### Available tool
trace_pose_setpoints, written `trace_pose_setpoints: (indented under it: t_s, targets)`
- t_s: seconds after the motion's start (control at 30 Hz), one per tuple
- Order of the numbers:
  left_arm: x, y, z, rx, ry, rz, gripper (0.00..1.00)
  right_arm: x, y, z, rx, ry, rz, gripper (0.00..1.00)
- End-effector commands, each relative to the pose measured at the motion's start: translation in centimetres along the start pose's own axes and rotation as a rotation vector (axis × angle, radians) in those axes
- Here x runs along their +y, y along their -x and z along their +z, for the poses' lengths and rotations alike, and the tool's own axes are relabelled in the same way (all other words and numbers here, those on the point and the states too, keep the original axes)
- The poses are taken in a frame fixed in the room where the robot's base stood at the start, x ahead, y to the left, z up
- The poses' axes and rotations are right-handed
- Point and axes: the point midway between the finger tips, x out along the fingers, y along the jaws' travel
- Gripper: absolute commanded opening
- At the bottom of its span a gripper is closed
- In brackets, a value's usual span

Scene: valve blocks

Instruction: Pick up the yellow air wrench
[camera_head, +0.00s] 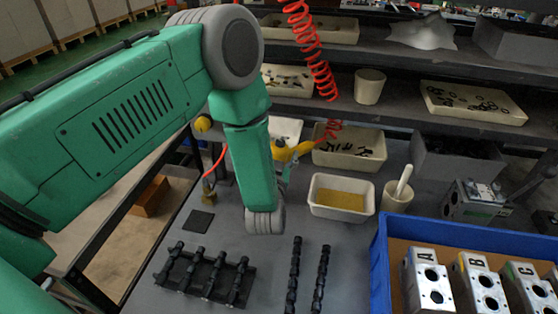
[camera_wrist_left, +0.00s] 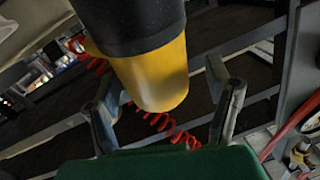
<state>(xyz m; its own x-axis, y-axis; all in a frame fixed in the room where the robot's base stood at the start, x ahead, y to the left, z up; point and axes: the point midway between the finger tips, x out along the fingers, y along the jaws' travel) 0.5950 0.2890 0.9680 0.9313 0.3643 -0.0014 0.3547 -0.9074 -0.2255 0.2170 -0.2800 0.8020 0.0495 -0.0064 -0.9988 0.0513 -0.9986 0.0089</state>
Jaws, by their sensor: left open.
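The yellow air wrench (camera_head: 292,152) hangs below a red coiled hose in the head view, partly hidden behind my green left arm. In the left wrist view, its yellow and black body (camera_wrist_left: 155,72) comes down from the top between the fingers. My left gripper (camera_wrist_left: 165,85) is open, with one finger on each side of the wrench. I see a gap on both sides. In the head view the left gripper is mostly hidden behind the forearm. A dark jointed shape at the right edge may be my right gripper (camera_head: 538,180); its jaws are unclear.
A white tray with yellow contents (camera_head: 343,199) and a white cup (camera_head: 397,196) stand near the wrench. A blue crate (camera_head: 380,262) holds lettered metal blocks. Black valve parts (camera_head: 205,275) lie in front. Shelves with bins (camera_head: 350,146) stand behind. The red hose (camera_head: 312,50) hangs overhead.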

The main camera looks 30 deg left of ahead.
Motion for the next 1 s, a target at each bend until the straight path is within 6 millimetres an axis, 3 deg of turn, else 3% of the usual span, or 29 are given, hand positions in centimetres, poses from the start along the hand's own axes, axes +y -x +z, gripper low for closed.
trace_pose_setpoints:
  t_s: [0.3, 0.37, 0.5, 0.53, 0.83, 1.0]
  targets:
    - [0.2, -0.6, -0.1, 0.001, -0.002, 0.002, 0.72, 0.0, 0.1, 0.0, 0.0, 0.0, 0.0, 0.71]
    - [0.2, -0.6, -0.1, 0.001, -0.002, 0.002, 0.55, 0.0, 0.1, 0.0, 0.0, 0.0, 0.0, 0.71]
    - [0.2, -0.7, 0.0, 0.0, 0.0, 0.002, 0.06, 0.0, 0.1, 0.0, 0.0, 0.0, 0.0, 0.71]
    - [0.2, -0.7, 0.0, 0.0, 0.0, 0.003, 0.0, 0.0, 0.1, 0.0, 0.0, 0.0, 0.0, 0.71]
    - [0.1, -0.9, -0.4, 0.007, 0.002, 0.001, 0.0, 0.0, 0.2, 0.0, 0.0, 0.0, 0.0, 0.71]
    - [-0.4, -1.5, -1.8, 0.008, 0.001, 0.0, 0.0, 0.0, 1.1, -0.1, 0.0, 0.0, 0.0, 0.71]
